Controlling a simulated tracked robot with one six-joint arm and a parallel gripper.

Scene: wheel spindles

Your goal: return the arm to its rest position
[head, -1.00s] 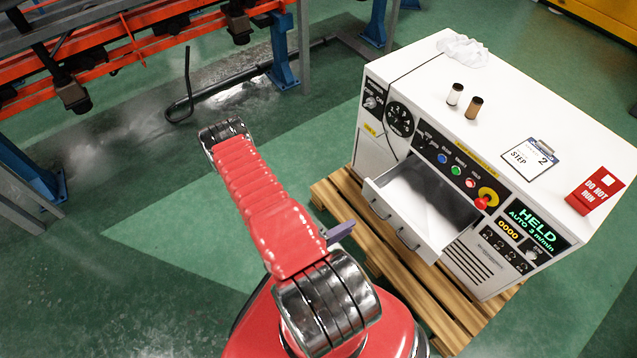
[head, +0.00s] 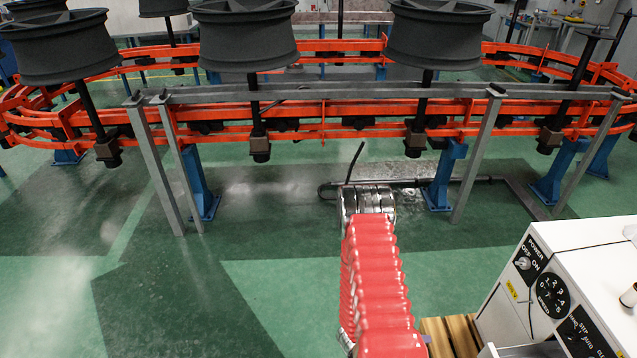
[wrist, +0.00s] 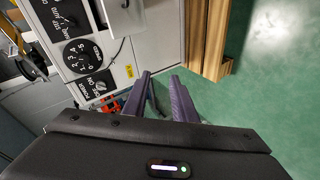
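My gripper (wrist: 160,76) shows in the wrist view as two purple fingers with a gap between them. It is open, and nothing shows between the fingers. The front of the white control cabinet (wrist: 158,45) lies beyond the fingertips, apart from them. In the head view my red arm (head: 375,275) reaches forward from the bottom, ending in a silver joint.
The white cabinet (head: 585,240) stands at the lower right on a wooden pallet (head: 450,336). An orange conveyor rail (head: 330,135) on blue posts runs across the back, with dark wheels (head: 245,38) on spindles. Green floor lies clear to the left.

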